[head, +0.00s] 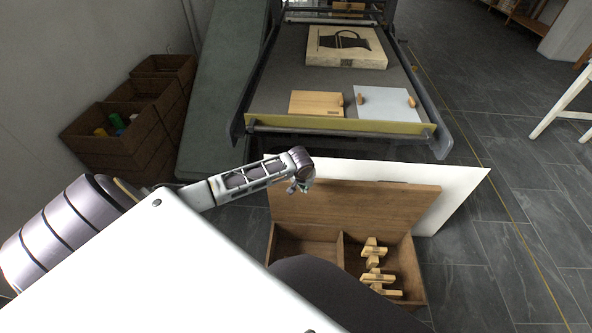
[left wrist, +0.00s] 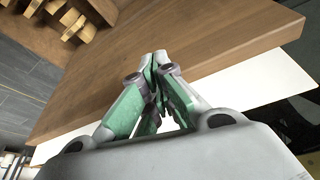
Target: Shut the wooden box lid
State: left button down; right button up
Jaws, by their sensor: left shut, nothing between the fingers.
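The wooden box (head: 417,272) stands low in front of me in the head view, with two compartments. Its brown lid (head: 360,206) is open, raised along the far side. The lid also fills much of the left wrist view (left wrist: 225,38). My left gripper (head: 298,187) is shut and empty at the lid's upper left part. In the left wrist view its green-padded fingertips (left wrist: 157,58) overlap the lid close to its edge; I cannot tell if they touch it. My right gripper is not in view. A dark rounded part hides the box's front left.
Pale wooden pieces (head: 375,250) lie in the box's right compartment. A white board (head: 462,185) is behind the lid. Beyond it stands a press bed (head: 280,85) with a stone slab (head: 345,48) on it. Wooden crates (head: 120,125) are stacked at left.

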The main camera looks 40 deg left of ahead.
pick_arm(q)
jog(key=w+a+r+n+y+b, duration=0.1)
jog(key=w+a+r+n, duration=0.2)
jog(key=a+r, duration=0.3)
jog(key=shift+w+a+r, duration=0.2)
jog(key=shift+a+r, duration=0.1)
jog(key=shift+a, duration=0.5)
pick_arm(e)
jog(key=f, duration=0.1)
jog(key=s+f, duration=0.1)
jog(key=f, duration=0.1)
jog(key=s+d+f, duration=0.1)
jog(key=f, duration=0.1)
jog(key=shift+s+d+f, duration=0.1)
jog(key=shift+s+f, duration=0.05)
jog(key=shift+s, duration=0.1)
pick_arm(q)
jog(key=shift+f, duration=0.15)
jog(key=shift+b+x, duration=0.55)
jog(key=shift+x, duration=0.6)
jog(key=b+x, duration=0.1)
jog(key=x, duration=0.6)
jog(key=shift+f+b, duration=0.15)
jog(key=shift+b, duration=0.25)
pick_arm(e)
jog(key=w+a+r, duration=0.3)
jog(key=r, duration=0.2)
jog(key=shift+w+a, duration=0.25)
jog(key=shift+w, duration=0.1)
